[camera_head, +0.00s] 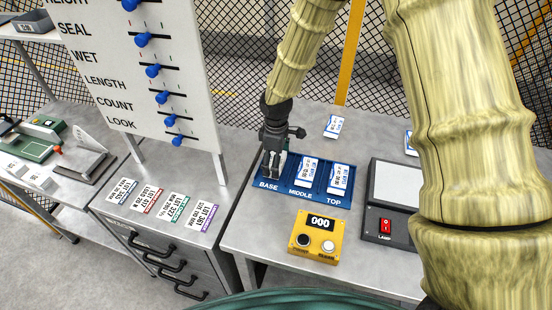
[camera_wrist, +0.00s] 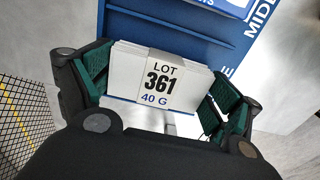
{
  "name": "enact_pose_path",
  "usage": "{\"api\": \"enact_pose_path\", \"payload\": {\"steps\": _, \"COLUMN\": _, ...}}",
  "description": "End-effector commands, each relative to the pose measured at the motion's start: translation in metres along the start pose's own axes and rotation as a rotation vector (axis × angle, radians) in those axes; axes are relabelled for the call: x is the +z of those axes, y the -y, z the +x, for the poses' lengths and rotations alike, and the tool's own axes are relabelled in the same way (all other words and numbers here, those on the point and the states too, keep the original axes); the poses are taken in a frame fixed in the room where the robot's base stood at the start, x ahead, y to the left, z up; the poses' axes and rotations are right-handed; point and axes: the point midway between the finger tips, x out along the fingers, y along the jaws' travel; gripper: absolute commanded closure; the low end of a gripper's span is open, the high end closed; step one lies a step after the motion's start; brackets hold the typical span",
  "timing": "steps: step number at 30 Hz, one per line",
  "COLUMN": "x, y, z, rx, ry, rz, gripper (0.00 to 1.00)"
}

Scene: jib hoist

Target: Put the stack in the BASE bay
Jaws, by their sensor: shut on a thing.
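My gripper (camera_head: 273,166) points down over the BASE bay of the blue three-bay tray (camera_head: 289,192). In the wrist view its green-padded fingers are shut on a white stack (camera_wrist: 160,85), one finger on each side. The stack has a band reading LOT 361, 40 G. Blue tray surface (camera_wrist: 165,25) shows behind it. In the head view the gripper mostly hides the BASE bay and the held stack; I cannot tell whether the stack touches the bay floor. Labelled white stacks sit in the MIDDLE bay (camera_head: 307,171) and the TOP bay (camera_head: 338,178).
A yellow counter box (camera_head: 318,236) reading 000 stands in front of the tray. A dark device with a pale panel (camera_head: 395,185) and red switch is to its right. A white packet (camera_head: 334,126) lies behind. A slider board (camera_head: 140,75) and several lot cards (camera_head: 160,203) are left.

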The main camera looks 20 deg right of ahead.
Motion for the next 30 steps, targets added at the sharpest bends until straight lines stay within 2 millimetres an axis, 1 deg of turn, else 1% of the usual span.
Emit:
{"api": "enact_pose_path", "payload": {"steps": 10, "x": 0.0, "y": 0.0, "z": 0.003, "rx": 0.0, "ry": 0.0, "rz": 0.0, "gripper": 0.38}}
{"api": "enact_pose_path", "payload": {"steps": 11, "x": 0.0, "y": 0.0, "z": 0.003, "rx": 0.0, "ry": 0.0, "rz": 0.0, "gripper": 0.08}}
{"api": "enact_pose_path", "payload": {"steps": 12, "x": 0.0, "y": 0.0, "z": 0.003, "rx": 0.0, "ry": 0.0, "rz": 0.0, "gripper": 0.0}}
{"api": "enact_pose_path", "payload": {"steps": 23, "x": 0.0, "y": 0.0, "z": 0.002, "rx": 0.0, "ry": 0.0, "rz": 0.0, "gripper": 0.0}}
{"api": "enact_pose_path", "payload": {"steps": 30, "x": -0.001, "y": -0.001, "z": -0.009, "rx": 0.001, "ry": -0.001, "rz": 0.001, "gripper": 0.0}}
